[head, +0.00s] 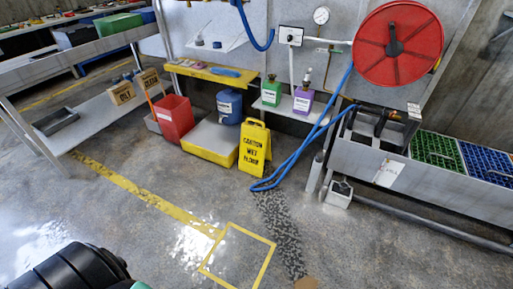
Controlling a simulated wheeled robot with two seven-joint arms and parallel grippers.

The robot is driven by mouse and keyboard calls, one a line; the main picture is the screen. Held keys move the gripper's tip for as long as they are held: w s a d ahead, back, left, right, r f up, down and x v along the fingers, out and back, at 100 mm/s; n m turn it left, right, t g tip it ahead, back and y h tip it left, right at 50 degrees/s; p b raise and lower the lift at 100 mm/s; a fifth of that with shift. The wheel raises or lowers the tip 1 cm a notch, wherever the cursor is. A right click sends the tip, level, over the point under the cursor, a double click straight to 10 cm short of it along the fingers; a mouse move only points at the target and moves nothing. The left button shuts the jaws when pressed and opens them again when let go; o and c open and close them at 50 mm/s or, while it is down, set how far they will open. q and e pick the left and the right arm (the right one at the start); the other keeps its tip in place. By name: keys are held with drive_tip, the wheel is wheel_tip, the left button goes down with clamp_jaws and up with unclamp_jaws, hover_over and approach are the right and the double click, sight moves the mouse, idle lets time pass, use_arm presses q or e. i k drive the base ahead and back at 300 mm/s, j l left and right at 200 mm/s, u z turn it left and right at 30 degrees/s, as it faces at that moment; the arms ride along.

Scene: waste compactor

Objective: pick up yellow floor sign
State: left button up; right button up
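The yellow floor sign (254,147) stands upright on the floor in the middle of the head view, with black "CAUTION WET FLOOR" lettering on its front. It stands just right of a low yellow and grey platform, in front of the wall station. A blue hose lies on the floor close to its right side. Neither of my grippers shows in the head view. A dark rounded part at the bottom left appears to be mine.
A yellow-outlined square (238,257) is marked on open floor. The blue hose (300,153) hangs from a red reel (397,43). A red bin (173,118), a blue container (229,106) and the platform (212,140) stand left. A grey bench (420,183) bounds the right. The floor shows wet patches.

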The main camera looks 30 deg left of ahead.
sight(255, 141)
drive_tip(key=i+j+z, duration=0.1)
drive_tip(key=j+z, duration=0.15)
drive_tip(key=z, duration=0.15)
drive_tip(key=i+j+z, duration=0.1)
drive_tip(key=j+z, duration=0.25)
drive_tip(key=l, duration=0.1)
